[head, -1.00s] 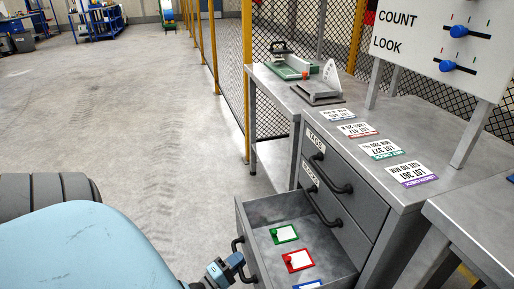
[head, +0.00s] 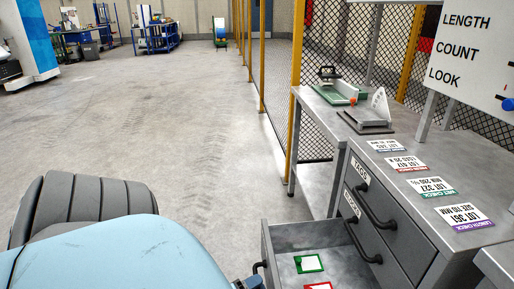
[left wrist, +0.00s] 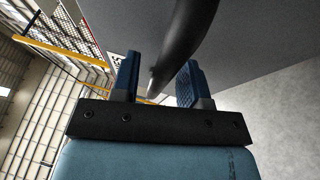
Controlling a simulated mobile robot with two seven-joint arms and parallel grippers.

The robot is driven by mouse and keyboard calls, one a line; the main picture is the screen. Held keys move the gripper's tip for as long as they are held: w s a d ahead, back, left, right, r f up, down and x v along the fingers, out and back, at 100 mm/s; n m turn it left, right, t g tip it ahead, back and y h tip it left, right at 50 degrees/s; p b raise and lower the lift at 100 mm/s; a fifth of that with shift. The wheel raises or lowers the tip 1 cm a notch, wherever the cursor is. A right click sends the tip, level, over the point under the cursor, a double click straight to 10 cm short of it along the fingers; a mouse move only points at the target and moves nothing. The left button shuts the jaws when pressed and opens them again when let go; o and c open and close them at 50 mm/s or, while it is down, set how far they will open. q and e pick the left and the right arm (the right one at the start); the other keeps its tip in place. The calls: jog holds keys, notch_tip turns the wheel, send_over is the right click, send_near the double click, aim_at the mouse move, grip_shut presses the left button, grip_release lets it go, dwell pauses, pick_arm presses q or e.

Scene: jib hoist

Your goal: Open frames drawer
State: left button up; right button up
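The open drawer (head: 285,236) is the lowest one in view on the grey cabinet and stands pulled out to the left. Inside lie a green-edged frame (head: 308,263) and a red-edged frame (head: 318,286), partly cut off. Its dark handle (head: 261,268) is on the front at the left. My left gripper (head: 248,284) is at this handle, mostly below the picture edge. In the left wrist view, the dark handle bar (left wrist: 185,40) passes between the two blue fingers (left wrist: 160,82), which stand apart with gaps visible beside the bar. My right gripper is not in view.
Two closed drawers, the upper labelled TAGS (head: 361,172), sit above with dark handles (head: 375,208). Lot cards (head: 431,186) lie on the cabinet top. A bench with a green-based tool (head: 338,94) and a mesh fence stand behind. The floor to the left (head: 160,130) is clear.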

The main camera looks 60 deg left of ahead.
pick_arm(q)
jog(key=s+f+p, duration=0.2)
jog(key=s, duration=1.1)
jog(key=shift+s+f, duration=0.25)
jog(key=shift+s, duration=0.05)
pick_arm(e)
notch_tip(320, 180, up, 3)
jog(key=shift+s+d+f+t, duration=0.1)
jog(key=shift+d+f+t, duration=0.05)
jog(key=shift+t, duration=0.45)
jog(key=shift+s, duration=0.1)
